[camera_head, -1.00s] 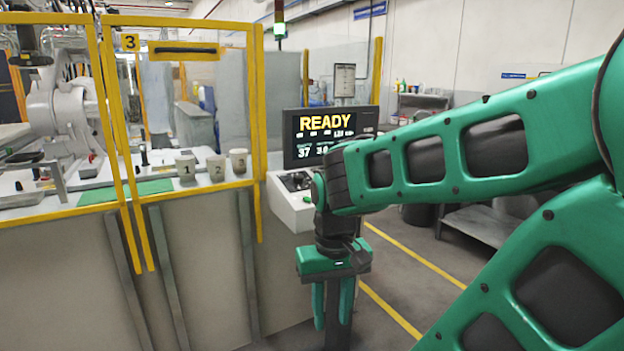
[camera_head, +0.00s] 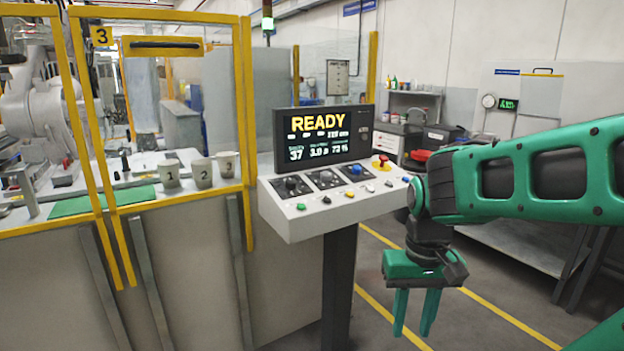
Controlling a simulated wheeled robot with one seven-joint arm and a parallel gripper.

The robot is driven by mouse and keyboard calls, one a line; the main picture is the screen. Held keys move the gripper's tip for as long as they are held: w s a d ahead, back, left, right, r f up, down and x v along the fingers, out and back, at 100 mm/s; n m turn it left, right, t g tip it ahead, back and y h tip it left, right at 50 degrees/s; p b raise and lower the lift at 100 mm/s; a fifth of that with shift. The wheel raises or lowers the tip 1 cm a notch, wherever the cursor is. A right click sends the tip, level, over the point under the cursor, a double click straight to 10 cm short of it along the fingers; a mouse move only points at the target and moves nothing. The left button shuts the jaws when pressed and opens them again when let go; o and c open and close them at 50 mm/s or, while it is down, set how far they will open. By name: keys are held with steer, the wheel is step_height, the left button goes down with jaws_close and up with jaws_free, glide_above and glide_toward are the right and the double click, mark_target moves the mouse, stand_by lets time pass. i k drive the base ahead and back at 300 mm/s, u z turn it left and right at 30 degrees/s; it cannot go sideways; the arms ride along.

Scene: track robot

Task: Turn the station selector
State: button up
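A slanted grey control console (camera_head: 300,221) stands on a dark post in the middle of the head view. Its panel carries round knobs on dark plates: a black one (camera_head: 292,184) at the left, another black one (camera_head: 326,177) in the middle and a blue one (camera_head: 355,170) at the right. Which of them is the station selector I cannot tell. A screen (camera_head: 325,138) behind the panel reads READY. My gripper (camera_head: 415,312) hangs to the right of the console and lower than its panel, fingers pointing down, apart and empty. It touches nothing.
A red mushroom button (camera_head: 381,160) on a yellow base and several small coloured buttons share the panel. A yellow-framed fence (camera_head: 245,130) stands left, with numbered cups (camera_head: 202,172) behind it. A grey bench (camera_head: 500,248) is at the right, behind my arm.

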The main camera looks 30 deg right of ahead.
mark_target(291, 183)
steer(key=z, duration=0.05)
steer(key=i, duration=1)
steer(key=u, duration=0.05)
